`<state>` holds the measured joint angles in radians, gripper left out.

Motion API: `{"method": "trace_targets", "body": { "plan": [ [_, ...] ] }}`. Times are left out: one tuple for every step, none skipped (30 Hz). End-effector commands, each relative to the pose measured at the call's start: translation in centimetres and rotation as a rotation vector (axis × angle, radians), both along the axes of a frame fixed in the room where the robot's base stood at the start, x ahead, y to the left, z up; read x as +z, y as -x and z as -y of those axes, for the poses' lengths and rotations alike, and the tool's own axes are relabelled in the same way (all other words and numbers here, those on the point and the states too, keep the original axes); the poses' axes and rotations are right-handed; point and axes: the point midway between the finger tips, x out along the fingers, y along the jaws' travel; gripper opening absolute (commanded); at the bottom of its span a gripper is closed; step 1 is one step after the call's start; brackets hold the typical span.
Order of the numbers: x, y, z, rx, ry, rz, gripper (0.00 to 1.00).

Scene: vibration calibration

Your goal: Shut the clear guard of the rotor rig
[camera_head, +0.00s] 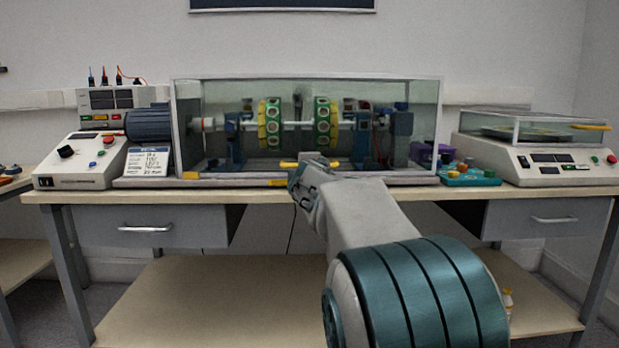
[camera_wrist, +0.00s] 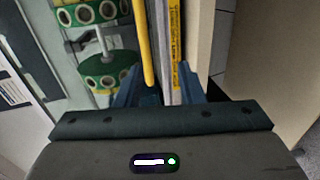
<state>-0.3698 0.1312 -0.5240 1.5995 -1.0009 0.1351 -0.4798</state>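The clear guard (camera_head: 222,95) is a glass-like box around the rotor rig on the bench. Its front pane looks down over the rotor; I cannot tell whether a gap remains. A yellow handle bar (camera_head: 288,164) runs along the guard's low front edge, partly hidden by my gripper (camera_head: 302,172). In the wrist view the handle (camera_wrist: 144,45) reaches down between the blue fingers of my gripper (camera_wrist: 160,85). The fingers are apart, with the handle nearer the left one. The rotor's green discs (camera_head: 328,123) with yellow rims are behind the pane.
A control box (camera_head: 82,160) and a motor (camera_head: 150,124) stand left of the guard. A purple box and a teal tray (camera_head: 468,175) with knobs are close to its right, then a balance (camera_head: 540,165) with a clear lid. The bench's front edge (camera_head: 240,194) is close below my gripper.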

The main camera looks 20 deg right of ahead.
Motion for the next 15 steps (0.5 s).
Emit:
{"method": "trace_targets", "body": {
  "plan": [
    [0.2, 0.5, -0.3, 0.004, -0.002, 0.002, 0.35],
    [0.4, 1.0, -0.4, 0.004, 0.0, 0.002, 0.35],
    [0.5, 1.5, -0.6, 0.006, 0.0, 0.003, 0.35],
    [0.7, 1.9, -0.7, 0.006, -0.001, 0.004, 0.35],
    [0.7, 2.3, -0.8, 0.006, -0.001, 0.004, 0.35],
    [0.8, 2.8, -0.9, 0.004, -0.002, 0.005, 0.35],
    [0.9, 3.1, -1.0, 0.005, -0.003, 0.006, 0.35],
    [1.0, 3.4, -1.0, 0.004, -0.002, 0.005, 0.35],
    [1.1, 3.9, -1.1, 0.003, -0.003, 0.005, 0.35],
    [1.2, 4.2, -1.1, 0.002, -0.002, 0.005, 0.35],
    [1.2, 4.5, -1.2, 0.002, -0.002, 0.005, 0.35],
    [1.3, 4.8, -1.4, 0.003, -0.002, 0.005, 0.35],
    [1.4, 5.0, -1.4, 0.003, -0.003, 0.006, 0.35],
    [1.4, 5.2, -1.5, 0.002, -0.002, 0.006, 0.35],
    [1.4, 5.3, -1.5, 0.003, -0.001, 0.006, 0.35]
  ]
}}
